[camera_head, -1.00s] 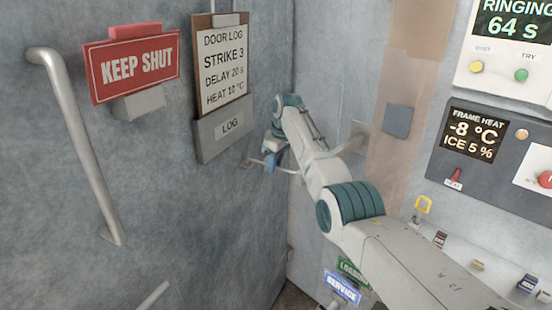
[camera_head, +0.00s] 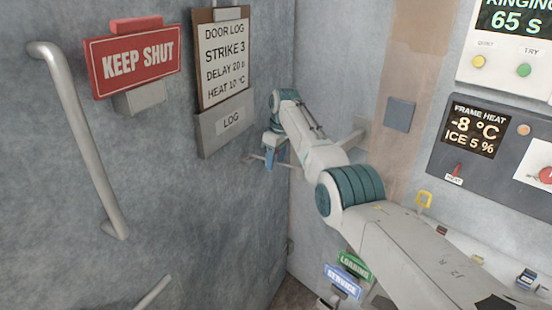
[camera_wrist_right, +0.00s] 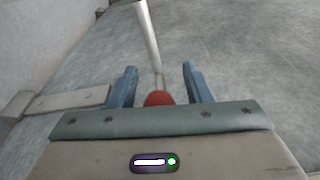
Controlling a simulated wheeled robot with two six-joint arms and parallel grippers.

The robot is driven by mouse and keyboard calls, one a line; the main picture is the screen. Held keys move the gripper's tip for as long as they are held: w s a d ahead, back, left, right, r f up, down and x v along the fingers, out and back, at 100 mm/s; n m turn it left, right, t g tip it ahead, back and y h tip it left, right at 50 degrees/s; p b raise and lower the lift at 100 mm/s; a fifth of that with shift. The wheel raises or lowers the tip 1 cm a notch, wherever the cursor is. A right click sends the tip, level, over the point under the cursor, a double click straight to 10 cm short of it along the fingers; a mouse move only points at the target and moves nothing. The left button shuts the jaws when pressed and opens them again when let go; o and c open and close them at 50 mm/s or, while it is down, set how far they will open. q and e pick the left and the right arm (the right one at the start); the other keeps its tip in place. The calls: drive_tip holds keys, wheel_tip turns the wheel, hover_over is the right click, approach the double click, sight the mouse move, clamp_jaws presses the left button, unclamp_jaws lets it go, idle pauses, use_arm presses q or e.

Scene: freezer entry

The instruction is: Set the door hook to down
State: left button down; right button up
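The door hook is a thin metal rod (camera_wrist_right: 149,40) with a red ball knob (camera_wrist_right: 158,98) in the right wrist view. My right gripper (camera_wrist_right: 160,86) is open, with one blue finger on each side of the rod and knob. Gaps show between the fingers and the rod, and the gripper body hides what lies below the knob. In the head view my right gripper (camera_head: 269,155) is at the grey door near the corner, below the log holder. The hook is too small there to read its position. My left gripper is not in view.
The door carries a long handle (camera_head: 82,140), a KEEP SHUT sign (camera_head: 138,62) and a log board (camera_head: 222,62). A flat metal bracket (camera_wrist_right: 70,100) is left of the fingers. The right wall holds a frame heat panel (camera_head: 480,130) and a timer panel (camera_head: 510,65).

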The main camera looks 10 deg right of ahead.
sight(280, 163)
drive_tip(key=shift+r, duration=0.1)
drive_tip(key=shift+r, duration=0.25)
wheel_tip(280, 163, up, 10)
drive_tip(key=s+d+b, duration=0.1)
drive_tip(key=b, duration=0.3)
drive_tip(key=shift+d+b, duration=0.15)
drive_tip(key=shift+b, duration=0.2)
drive_tip(key=shift+f, duration=0.1)
